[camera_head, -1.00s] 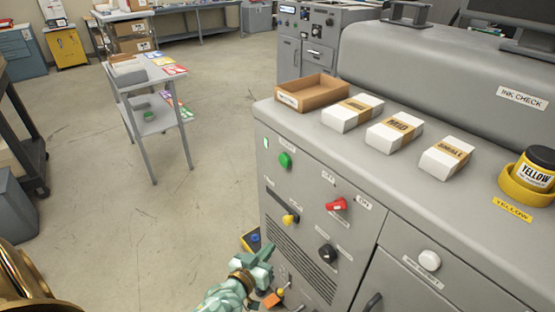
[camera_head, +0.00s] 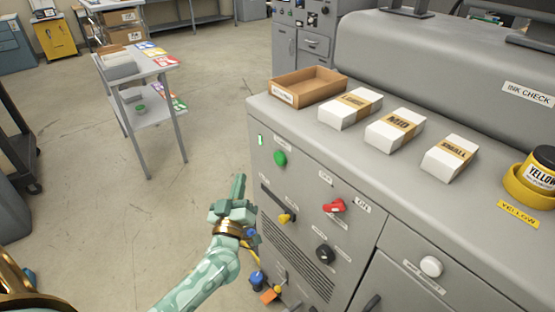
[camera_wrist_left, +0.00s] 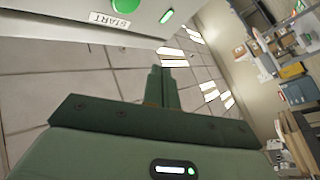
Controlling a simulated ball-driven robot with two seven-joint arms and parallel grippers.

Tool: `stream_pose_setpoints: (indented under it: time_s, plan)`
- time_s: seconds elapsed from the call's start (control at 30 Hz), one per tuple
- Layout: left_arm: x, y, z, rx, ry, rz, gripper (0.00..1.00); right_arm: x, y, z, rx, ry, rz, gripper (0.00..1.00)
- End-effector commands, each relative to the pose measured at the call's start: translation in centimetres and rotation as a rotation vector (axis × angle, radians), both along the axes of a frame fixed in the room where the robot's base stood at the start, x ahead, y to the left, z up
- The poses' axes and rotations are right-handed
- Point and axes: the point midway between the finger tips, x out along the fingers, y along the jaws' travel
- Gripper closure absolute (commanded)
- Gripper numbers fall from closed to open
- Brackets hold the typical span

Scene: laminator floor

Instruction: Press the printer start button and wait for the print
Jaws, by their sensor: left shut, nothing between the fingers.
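The printer (camera_head: 300,215) is a grey cabinet with a round green button (camera_head: 280,158) high on its front panel. In the left wrist view the green button (camera_wrist_left: 125,5) is partly cut off at the top, above a label reading START. A lit green strip (camera_wrist_left: 166,16) is beside it. My left gripper (camera_head: 239,182) is shut and empty, pointing up, in front of the panel and left of the button. It appears apart from the button. In the wrist view its fingertips (camera_wrist_left: 158,72) are below the button and label. My right gripper is not in view.
A red switch (camera_head: 334,206), a yellow knob (camera_head: 287,218) and a black knob (camera_head: 325,254) are on the same panel. A brown tray (camera_head: 325,78) and several white packs stand on top. A grey side table (camera_head: 165,66) stands left, with open floor between.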

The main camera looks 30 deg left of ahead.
Motion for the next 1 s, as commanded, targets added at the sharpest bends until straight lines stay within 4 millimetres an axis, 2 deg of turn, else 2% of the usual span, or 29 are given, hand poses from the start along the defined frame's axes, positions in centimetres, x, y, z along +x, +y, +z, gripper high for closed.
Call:
stream_pose_setpoints:
  time_s: [0.17,0.53,0.7,1.0]
  plan:
    - [0.8,-0.3,-0.2,0.000,0.000,0.001,1.00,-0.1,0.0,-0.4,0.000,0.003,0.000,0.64]
    - [5.5,-2.3,-0.3,0.000,0.001,0.000,1.00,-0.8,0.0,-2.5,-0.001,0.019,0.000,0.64]
    - [7.1,-2.9,-0.1,-0.001,0.001,0.000,1.00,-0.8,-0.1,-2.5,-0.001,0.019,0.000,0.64]
    - [8.2,-3.4,0.0,0.000,0.001,-0.001,1.00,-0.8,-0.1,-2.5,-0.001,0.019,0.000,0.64]
